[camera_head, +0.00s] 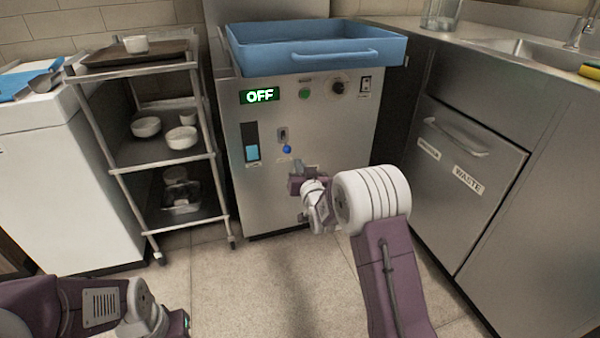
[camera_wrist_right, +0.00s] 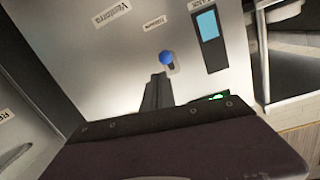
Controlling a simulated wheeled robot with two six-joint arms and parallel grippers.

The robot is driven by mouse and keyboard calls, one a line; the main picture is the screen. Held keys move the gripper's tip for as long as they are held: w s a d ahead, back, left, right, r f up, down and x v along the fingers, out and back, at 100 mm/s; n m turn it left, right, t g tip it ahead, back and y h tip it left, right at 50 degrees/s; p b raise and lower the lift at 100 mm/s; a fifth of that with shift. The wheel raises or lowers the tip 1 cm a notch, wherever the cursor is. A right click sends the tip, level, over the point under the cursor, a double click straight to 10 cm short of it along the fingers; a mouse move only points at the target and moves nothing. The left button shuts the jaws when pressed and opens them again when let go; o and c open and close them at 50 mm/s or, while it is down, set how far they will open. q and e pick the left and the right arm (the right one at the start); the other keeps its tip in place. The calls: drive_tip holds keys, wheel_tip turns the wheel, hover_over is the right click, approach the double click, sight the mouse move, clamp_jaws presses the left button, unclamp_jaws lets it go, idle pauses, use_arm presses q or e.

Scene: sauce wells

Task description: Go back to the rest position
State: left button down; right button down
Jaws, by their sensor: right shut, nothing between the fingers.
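My right gripper (camera_head: 297,170) is shut and empty in front of the steel machine (camera_head: 340,135), just below a blue knob (camera_head: 287,149). In the right wrist view the shut dark fingers (camera_wrist_right: 156,92) point at the panel, and the blue knob (camera_wrist_right: 166,58) shows just beyond their tips. The fingers look apart from the knob, though the exact gap is hard to judge. The machine's display (camera_head: 260,96) reads OFF. Part of my left arm (camera_head: 100,305) shows at the lower left, but its fingers are outside the picture.
A blue tray (camera_head: 265,57) sits on the machine. A wire-framed cart (camera_head: 150,165) with several bowls stands to the left. A steel counter with a WASTE drawer (camera_head: 470,200) stands to the right. The tiled floor (camera_head: 255,285) in front of the machine is clear.

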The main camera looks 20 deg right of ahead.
drive_tip(key=shift+r, duration=0.1)
drive_tip(key=s+a+r+p, duration=0.1)
drive_tip(key=s+r+p, duration=0.3)
drive_tip(key=r+p, duration=0.75)
drive_tip(key=s+f+n+g+p, duration=0.1)
drive_tip(key=s+f+g, duration=0.35)
drive_tip(key=s, duration=0.65)
drive_tip(key=s+a+f+g, duration=0.1)
drive_tip(key=s+f+g, duration=0.2)
drive_tip(key=s+g, duration=0.55)
drive_tip(key=s+f+n+g+p, duration=0.1)
drive_tip(key=s+f+g, duration=0.25)
drive_tip(key=s, duration=1.05)
wheel_tip(320, 180, up, 34)
drive_tip(key=p, duration=3.5)
drive_tip(key=shift+r+t+y, duration=0.25)
drive_tip(key=shift+t+y, duration=0.1)
drive_tip(key=shift+y, duration=0.05)
